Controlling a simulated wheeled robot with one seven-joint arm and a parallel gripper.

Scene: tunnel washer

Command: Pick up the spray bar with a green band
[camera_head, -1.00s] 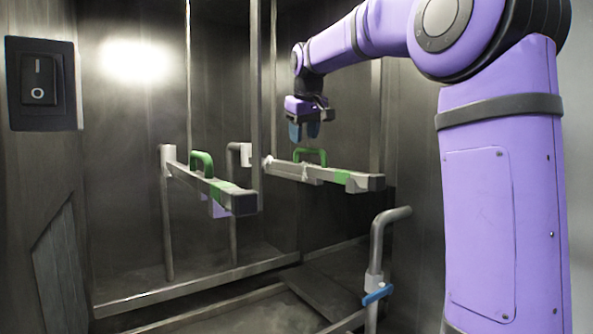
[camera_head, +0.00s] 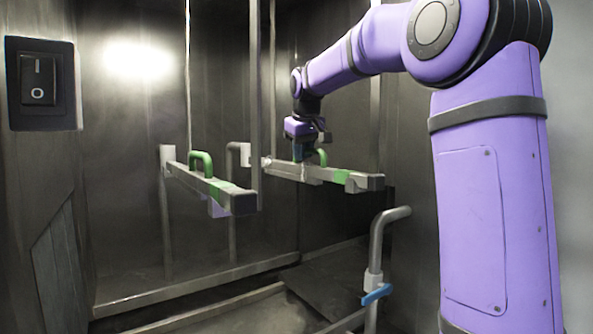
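Two grey spray bars with green bands show in the head view. The left spray bar (camera_head: 222,194) has a green handle (camera_head: 203,161) on top and a green band near its front end. The right spray bar (camera_head: 330,176) also has a green handle (camera_head: 322,157) and a green band (camera_head: 340,177) near its front end. My gripper (camera_head: 301,152) points down at the right bar's handle, its fingers overlapping the handle's left part in the picture. The fingers are small and partly merged with the handle, so I cannot tell whether they are open or touching it.
Thin upright posts (camera_head: 255,80) stand close to both bars. A grey pipe with a blue valve lever (camera_head: 377,293) rises at the front right. A black switch (camera_head: 38,82) is on the left wall. Metal rails cross the floor.

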